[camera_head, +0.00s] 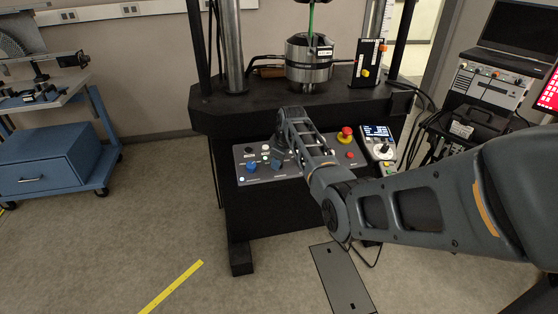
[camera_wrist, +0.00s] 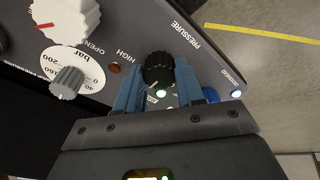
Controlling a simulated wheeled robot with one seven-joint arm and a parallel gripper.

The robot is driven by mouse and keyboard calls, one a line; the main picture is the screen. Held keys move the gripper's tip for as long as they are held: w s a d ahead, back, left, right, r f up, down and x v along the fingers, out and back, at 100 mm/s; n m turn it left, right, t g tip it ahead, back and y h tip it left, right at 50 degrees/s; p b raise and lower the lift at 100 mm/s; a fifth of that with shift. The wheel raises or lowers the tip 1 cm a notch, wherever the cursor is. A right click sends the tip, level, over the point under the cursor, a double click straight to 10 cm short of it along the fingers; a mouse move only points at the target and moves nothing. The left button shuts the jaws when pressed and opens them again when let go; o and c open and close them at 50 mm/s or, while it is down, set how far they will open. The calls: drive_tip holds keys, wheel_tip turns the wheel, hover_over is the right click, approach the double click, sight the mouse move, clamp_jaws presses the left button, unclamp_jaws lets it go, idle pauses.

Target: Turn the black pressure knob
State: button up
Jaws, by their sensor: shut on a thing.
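In the wrist view the black pressure knob (camera_wrist: 158,68) is ribbed and stands on the grey panel by the printed word PRESSURE. My gripper (camera_wrist: 157,85) has its two blue fingers shut on it, one on each side. A light index mark shows on the knob's near side. In the head view my gripper (camera_head: 284,145) is over the control panel (camera_head: 245,179) on the front of the black test frame. The knob is hidden behind my gripper there.
A large white knob (camera_wrist: 68,18) and a small grey knob (camera_wrist: 67,82) over a bar scale are left of my gripper in the wrist view. A blue knob (camera_wrist: 211,95) is close by the right finger. A red emergency stop (camera_head: 346,133) and pendant (camera_head: 378,141) are to the right.

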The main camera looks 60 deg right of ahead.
idle(0.3)
drive_tip(key=o, duration=1)
drive_tip(key=shift+o, duration=0.2)
drive_tip(key=v, duration=0.8)
drive_tip(key=shift+w+f, duration=0.1)
